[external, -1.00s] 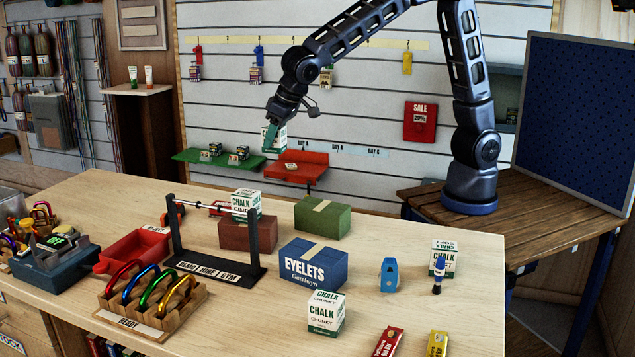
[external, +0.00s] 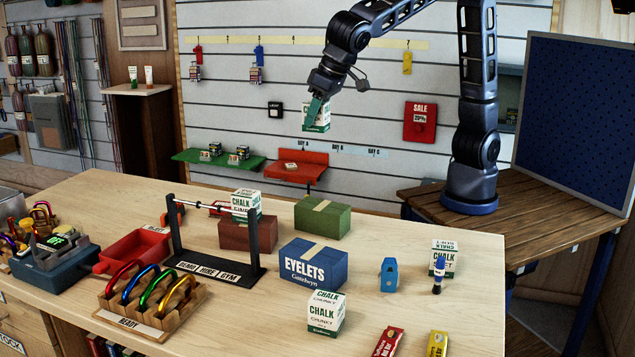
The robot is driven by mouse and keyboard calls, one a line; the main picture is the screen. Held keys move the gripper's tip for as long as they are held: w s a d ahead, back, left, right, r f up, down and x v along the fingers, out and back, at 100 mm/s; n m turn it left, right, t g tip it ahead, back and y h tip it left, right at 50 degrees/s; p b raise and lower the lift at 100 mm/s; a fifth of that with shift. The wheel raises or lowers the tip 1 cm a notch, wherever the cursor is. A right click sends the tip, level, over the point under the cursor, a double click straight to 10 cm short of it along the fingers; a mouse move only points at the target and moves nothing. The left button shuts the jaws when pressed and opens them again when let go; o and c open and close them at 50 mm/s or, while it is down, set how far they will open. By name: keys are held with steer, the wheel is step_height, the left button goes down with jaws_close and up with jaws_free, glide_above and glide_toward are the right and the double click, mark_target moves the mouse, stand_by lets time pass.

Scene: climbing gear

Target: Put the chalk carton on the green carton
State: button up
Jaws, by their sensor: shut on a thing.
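My gripper (external: 316,112) is shut on a white and green chalk carton (external: 322,119) and holds it in the air, above and behind the green carton. The green carton (external: 323,220) is a closed box with a tan tape strip on top, standing on the wooden counter; its top is bare. Other chalk cartons are in view: one (external: 245,204) on the brown carton (external: 236,236), one (external: 325,314) at the counter's front, and one (external: 443,258) at the right behind a blue and white marker.
A blue eyelets carton (external: 313,265) stands in front of the green one. A black gym stand (external: 263,240) is to the left. A blue item (external: 389,275) stands to the right. Green (external: 190,160) and red (external: 297,176) shelves are on the wall behind.

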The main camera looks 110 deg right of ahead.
steer(key=shift+s+a+r, duration=0.35)
steer(key=shift+s+a, duration=0.1)
steer(key=shift+a, duration=0.2)
steer(key=shift+a+f, duration=0.1)
steer(key=shift+f, duration=0.1)
glide_toward(316, 204)
steer(key=x, duration=0.5)
steer(key=shift+w+r, duration=0.1)
steer(key=o, duration=1)
